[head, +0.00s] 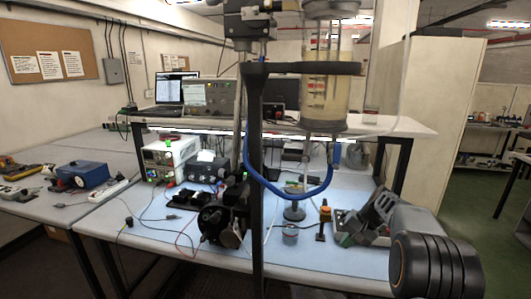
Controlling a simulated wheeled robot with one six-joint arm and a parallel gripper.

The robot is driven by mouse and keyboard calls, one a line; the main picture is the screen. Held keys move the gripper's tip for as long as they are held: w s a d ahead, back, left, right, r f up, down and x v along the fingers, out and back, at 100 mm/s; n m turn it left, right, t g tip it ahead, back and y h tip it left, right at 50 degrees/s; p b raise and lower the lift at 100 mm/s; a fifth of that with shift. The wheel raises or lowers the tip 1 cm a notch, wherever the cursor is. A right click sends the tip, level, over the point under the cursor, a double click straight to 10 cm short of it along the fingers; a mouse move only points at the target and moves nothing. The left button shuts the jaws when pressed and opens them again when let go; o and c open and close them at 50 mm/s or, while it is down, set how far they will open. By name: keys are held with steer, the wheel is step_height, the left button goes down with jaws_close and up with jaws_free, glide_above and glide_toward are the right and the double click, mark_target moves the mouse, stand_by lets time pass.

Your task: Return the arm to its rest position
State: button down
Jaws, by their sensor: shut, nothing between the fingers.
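My arm comes in at the lower right, with a large dark rounded joint closest to the camera. My gripper (348,237) is at the far end of the arm, over the right part of the blue-topped bench (330,268). It is shut and nothing shows in it. Part of it is hidden behind its own body and the arm link. A clear cylinder (326,90) with pale yellowish contents is held up on a dark stand, above and left of the gripper and well apart from it.
A blue hose (290,197) loops below the cylinder. The dark upright post (256,150) rises in front of the bench. Instruments (170,157) and loose cables lie to the left. The floor at right (465,210) is clear.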

steer(key=s+a+r+n+t+h, duration=0.1)
steer(key=s+a+h, duration=0.1)
steer(key=s, duration=0.6)
steer(key=s+a+r+n+t+h, duration=0.1)
steer(key=s+a, duration=0.3)
steer(key=s, duration=0.5)
steer(key=s+a+r+n+t+h, duration=0.1)
steer(key=s+a+r+n+h, duration=0.1)
steer(key=s, duration=0.7)
steer(key=shift+s+a+n+h, duration=0.2)
steer(key=shift+a+n+h, duration=0.1)
steer(key=shift+a+n, duration=0.25)
